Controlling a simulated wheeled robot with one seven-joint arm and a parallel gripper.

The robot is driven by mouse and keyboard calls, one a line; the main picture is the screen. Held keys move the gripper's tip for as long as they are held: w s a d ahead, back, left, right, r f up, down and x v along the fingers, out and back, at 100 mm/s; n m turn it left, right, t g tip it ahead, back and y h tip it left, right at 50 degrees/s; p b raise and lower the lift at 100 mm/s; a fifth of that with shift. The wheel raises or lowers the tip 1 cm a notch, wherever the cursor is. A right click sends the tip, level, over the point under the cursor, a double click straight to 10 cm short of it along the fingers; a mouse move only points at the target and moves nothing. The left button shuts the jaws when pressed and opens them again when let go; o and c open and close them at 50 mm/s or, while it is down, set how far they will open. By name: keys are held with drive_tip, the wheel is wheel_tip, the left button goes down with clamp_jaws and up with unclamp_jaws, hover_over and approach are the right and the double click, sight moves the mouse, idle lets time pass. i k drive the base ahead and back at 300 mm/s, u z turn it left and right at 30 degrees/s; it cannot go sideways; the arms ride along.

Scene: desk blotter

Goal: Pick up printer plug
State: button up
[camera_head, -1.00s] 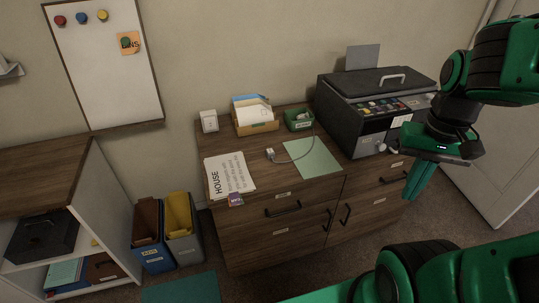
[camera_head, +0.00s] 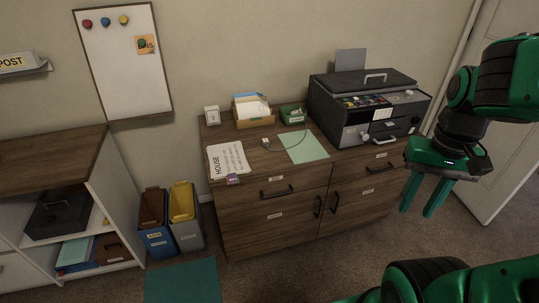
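The printer plug (camera_head: 265,142) is a small pale plug lying on the wooden cabinet top (camera_head: 210,135). Its grey cable curves right from it, over the edge of a light green sheet (camera_head: 308,149), and up toward the green box and printer. My gripper (camera_head: 419,212) is at the right, in front of the cabinet and well apart from the plug. Its two green fingers point down with a gap between them, and nothing shows between them.
A dark printer (camera_head: 342,113) stands at the cabinet's right. Papers headed HOUSE (camera_head: 228,159), a paper tray (camera_head: 252,121), a green box (camera_head: 292,115) and a white block (camera_head: 212,116) surround the plug. Bins (camera_head: 186,229) and a shelf (camera_head: 100,176) stand left. Floor in front is open.

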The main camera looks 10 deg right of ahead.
sight(265, 141)
drive_tip(key=z, duration=0.1)
drive_tip(key=i, duration=1.35)
drive_tip(key=u, duration=0.7)
